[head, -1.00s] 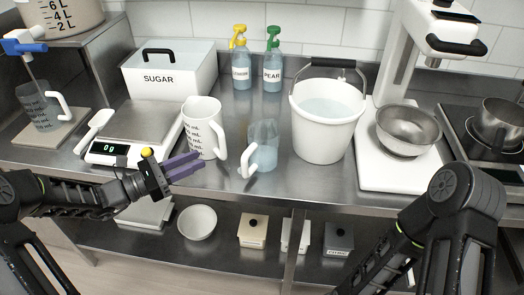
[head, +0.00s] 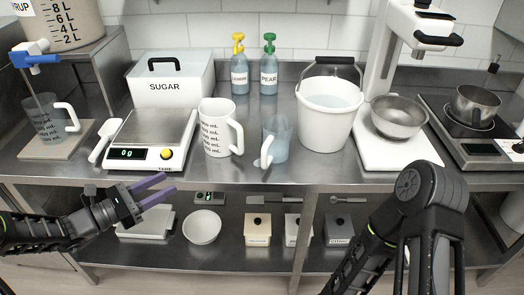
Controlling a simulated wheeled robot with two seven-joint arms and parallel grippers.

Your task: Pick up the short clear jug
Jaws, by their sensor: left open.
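The short clear jug (head: 277,138) stands upright on the steel counter, between the tall white measuring jug and the white bucket. It is see-through with a bluish tint, and its white handle (head: 265,152) points to the front left. My left gripper (head: 164,191) is open and empty, with purple fingers pointing right. It is in front of the counter's front edge, to the left of and nearer than the jug, and apart from it. My right arm (head: 410,215) shows at the lower right, but its gripper cannot be made out.
A tall white measuring jug (head: 216,128) stands just left of the clear jug, and a white bucket (head: 326,115) close to its right. A scale (head: 152,135) and sugar box (head: 172,85) are further left. Bottles (head: 240,75) stand behind. A lower shelf (head: 270,259) runs underneath.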

